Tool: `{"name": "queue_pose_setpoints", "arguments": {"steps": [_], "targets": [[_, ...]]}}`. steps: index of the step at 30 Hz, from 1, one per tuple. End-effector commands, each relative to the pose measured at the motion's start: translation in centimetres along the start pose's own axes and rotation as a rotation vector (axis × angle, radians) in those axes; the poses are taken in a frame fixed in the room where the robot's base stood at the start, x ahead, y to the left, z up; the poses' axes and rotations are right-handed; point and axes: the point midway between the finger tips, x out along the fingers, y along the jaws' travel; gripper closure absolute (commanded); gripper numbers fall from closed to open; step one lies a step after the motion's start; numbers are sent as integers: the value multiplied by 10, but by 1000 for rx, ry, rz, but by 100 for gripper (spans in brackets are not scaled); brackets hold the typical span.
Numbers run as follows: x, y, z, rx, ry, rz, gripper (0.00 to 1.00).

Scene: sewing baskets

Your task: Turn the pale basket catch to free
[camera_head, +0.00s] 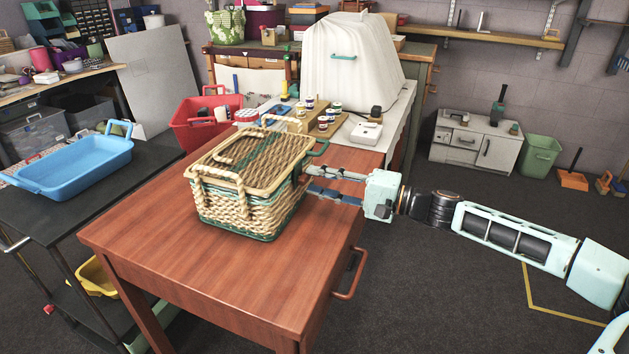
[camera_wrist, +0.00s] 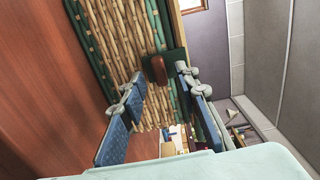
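The pale woven basket (camera_head: 248,205) with green trim stands on the red-brown table, its lid (camera_head: 250,158) down. In the wrist view its woven side (camera_wrist: 118,40) fills the upper middle. A small brown catch knob (camera_wrist: 158,70) sits on a dark green plate (camera_wrist: 178,58) near the basket's edge. The catch is hidden in the head view. My gripper (camera_head: 309,181) is at the basket's right side. In the wrist view my gripper (camera_wrist: 158,76) is open, its blue-padded fingers on either side of the knob. I cannot tell whether they touch it.
The wooden table (camera_head: 200,275) is clear in front of the basket. A tray of small jars (camera_head: 325,122) and a red bin (camera_head: 195,125) stand behind. A blue tub (camera_head: 75,165) rests on a dark cart at the left. A drawer handle (camera_head: 352,277) juts from the table's right side.

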Motion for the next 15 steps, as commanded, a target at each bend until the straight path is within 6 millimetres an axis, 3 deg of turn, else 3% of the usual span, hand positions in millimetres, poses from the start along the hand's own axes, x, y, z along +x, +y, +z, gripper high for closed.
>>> {"name": "queue_pose_setpoints", "arguments": {"steps": [9,15], "targets": [[-68,0,-1,-1,4,2,71],[-97,0,0,-1,2,1,71]]}}
